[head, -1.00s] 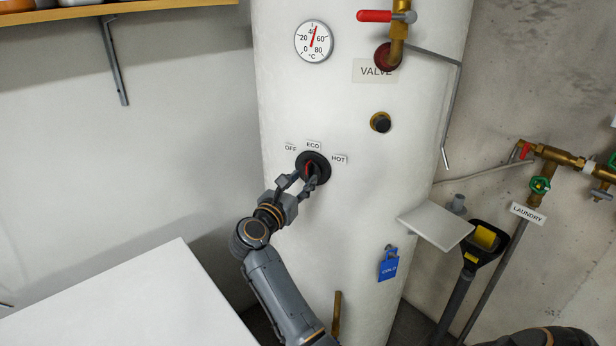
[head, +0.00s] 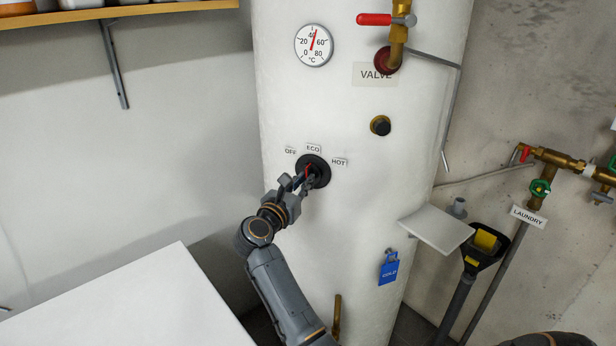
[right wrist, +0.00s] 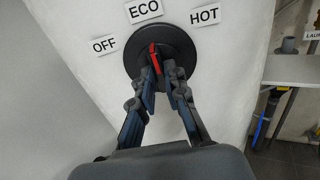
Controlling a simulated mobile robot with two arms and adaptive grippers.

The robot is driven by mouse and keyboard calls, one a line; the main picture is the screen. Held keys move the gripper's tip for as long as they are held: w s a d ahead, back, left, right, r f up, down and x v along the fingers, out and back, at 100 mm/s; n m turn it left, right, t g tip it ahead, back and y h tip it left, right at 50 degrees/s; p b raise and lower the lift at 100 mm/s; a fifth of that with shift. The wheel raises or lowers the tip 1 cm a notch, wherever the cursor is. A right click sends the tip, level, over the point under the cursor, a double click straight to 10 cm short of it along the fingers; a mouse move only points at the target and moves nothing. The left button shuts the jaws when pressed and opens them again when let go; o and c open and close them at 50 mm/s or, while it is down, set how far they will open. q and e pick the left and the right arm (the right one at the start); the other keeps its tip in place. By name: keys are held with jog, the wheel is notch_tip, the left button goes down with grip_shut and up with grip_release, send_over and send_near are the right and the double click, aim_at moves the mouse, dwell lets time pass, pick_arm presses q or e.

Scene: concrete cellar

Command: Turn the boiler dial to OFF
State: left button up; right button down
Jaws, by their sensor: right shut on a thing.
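The boiler dial (head: 321,164) is a round black disc on the front of the white boiler (head: 350,225). Labels OFF (head: 290,151), ECO (head: 313,148) and HOT (head: 339,162) sit around its upper edge. My right gripper (head: 307,181) is shut on the dial's knob, with a finger on either side. In the right wrist view, the red pointer (right wrist: 153,54) on the knob points up, roughly toward ECO. The right gripper (right wrist: 160,82) hides the lower part of the knob there. My left gripper is not in view.
A thermometer (head: 314,43) and a red-handled valve (head: 375,19) are above the dial. A blue COLD tag (head: 389,267) hangs below right, near a small grey shelf (head: 436,228). A white tabletop (head: 130,305) lies at lower left. Pipes run along the right wall.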

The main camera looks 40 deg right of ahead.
jog(key=shift+r+n+p, duration=0.1)
jog(key=shift+n+p, duration=1.65)
jog(key=shift+n, duration=0.35)
jog(key=shift+p, duration=0.35)
